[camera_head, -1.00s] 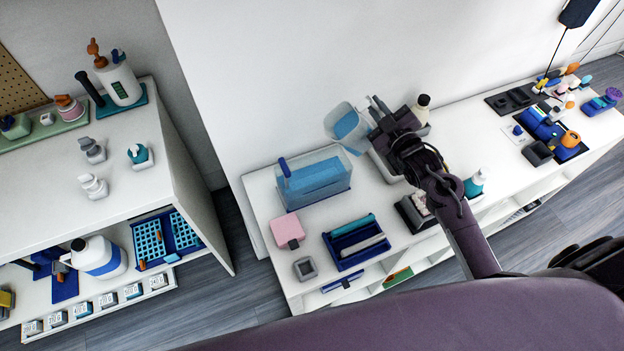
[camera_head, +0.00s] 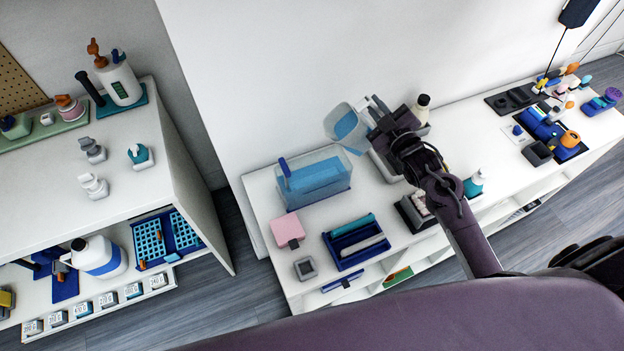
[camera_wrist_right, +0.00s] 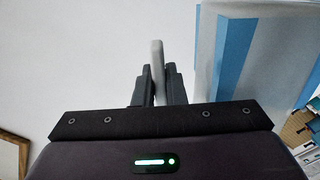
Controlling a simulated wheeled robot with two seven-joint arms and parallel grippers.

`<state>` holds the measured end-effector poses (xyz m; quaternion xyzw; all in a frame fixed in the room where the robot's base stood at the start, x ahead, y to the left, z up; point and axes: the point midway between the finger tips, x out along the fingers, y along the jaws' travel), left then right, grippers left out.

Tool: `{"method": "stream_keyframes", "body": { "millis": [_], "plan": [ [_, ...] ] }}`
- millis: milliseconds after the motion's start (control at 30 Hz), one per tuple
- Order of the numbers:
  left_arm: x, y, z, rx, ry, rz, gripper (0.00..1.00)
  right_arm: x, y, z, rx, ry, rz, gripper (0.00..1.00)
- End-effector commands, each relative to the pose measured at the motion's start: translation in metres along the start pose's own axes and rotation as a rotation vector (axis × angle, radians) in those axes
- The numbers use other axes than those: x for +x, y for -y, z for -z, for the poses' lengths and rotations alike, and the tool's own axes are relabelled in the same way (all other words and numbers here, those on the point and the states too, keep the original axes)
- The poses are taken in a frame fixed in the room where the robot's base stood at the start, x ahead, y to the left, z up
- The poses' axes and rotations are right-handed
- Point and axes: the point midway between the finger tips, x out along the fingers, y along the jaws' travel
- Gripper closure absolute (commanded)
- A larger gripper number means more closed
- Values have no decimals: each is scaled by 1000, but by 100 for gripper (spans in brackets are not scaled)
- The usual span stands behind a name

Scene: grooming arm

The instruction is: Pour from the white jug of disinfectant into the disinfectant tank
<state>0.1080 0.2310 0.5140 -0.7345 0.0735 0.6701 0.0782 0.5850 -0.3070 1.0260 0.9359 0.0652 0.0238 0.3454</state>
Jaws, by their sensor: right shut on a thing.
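A pale, white-looking jug with a blue area (camera_head: 346,128) is held up in the head view, tilted to the left, above and right of the disinfectant tank. The tank (camera_head: 318,180) is a clear box with blue liquid and a dark blue piece at its left end. My right gripper (camera_head: 376,106) is shut on the jug's handle; the wrist view shows the handle (camera_wrist_right: 157,68) between the fingers and the jug's white and blue side (camera_wrist_right: 245,50) at right. No stream shows between jug and tank. My left gripper is out of view.
A pink box (camera_head: 286,231), a grey square cup (camera_head: 305,268) and a blue tray (camera_head: 357,243) stand in front of the tank. A white bottle with a dark cap (camera_head: 421,107) stands behind my gripper. The wall is close behind. Another white jug with a blue band (camera_head: 98,257) stands on the left shelf.

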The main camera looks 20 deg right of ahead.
Motion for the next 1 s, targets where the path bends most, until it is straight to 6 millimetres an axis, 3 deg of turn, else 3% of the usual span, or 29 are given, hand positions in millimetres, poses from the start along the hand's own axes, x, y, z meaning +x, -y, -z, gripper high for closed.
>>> {"method": "stream_keyframes", "body": {
  "millis": [1000],
  "plan": [
    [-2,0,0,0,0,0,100,0,-1,6,-64,-3,-2,100]
  ]
}}
